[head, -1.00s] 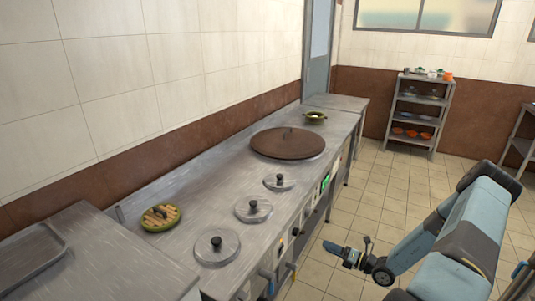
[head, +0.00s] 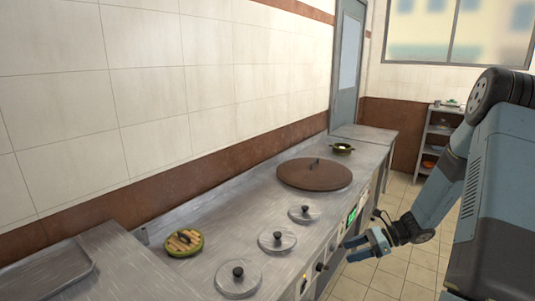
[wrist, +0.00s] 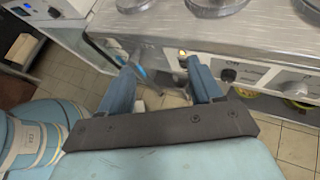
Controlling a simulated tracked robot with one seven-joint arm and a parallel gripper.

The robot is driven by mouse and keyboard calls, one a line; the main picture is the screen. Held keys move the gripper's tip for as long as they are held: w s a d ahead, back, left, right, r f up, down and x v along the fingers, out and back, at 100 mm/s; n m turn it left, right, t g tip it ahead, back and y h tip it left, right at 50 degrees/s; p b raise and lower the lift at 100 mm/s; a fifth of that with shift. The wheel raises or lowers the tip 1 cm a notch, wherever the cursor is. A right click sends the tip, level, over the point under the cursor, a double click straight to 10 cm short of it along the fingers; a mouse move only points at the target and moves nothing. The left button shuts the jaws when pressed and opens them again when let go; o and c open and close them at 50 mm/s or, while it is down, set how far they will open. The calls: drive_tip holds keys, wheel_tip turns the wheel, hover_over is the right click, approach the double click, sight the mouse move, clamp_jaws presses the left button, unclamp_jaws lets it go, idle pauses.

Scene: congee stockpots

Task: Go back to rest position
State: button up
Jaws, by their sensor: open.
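My gripper (head: 366,246) is at the front edge of the steel counter (head: 205,225), on its right side in the head view, beside the control panel. In the wrist view, my gripper (wrist: 157,88) has its two blue fingers apart with nothing held between them. The counter front, with black knobs (wrist: 228,75), shows just beyond the fingers. I cannot tell whether a finger touches the counter front.
The counter holds three small round lids (head: 238,277), a large brown lid (head: 315,174), a green pot with a wooden-slatted top (head: 184,242) and a dark bowl (head: 342,148). A shelf rack (head: 436,137) stands at the back right. Tiled floor (head: 395,272) lies open right of the counter.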

drive_tip(key=s+a+r+n+h, duration=0.2)
drive_tip(key=s+r+n+h, duration=0.15)
drive_tip(key=r, duration=0.35)
drive_tip(key=s+a+r+n+g+h, duration=0.1)
drive_tip(key=s+r+n+h, duration=0.1)
drive_tip(key=s+r+n, duration=0.3)
drive_tip(key=s+a+r+n+h, duration=0.2)
drive_tip(key=r+n, duration=0.2)
drive_tip(key=r, duration=0.4)
drive_tip(key=s+r+n+t+h, duration=0.5)
drive_tip(key=s+r+n, duration=0.3)
drive_tip(key=s+r, duration=0.4)
drive_tip(key=shift+s+d+r+t, duration=0.2)
drive_tip(key=shift+s+d+t, duration=0.15)
drive_tip(key=shift+s, duration=0.85)
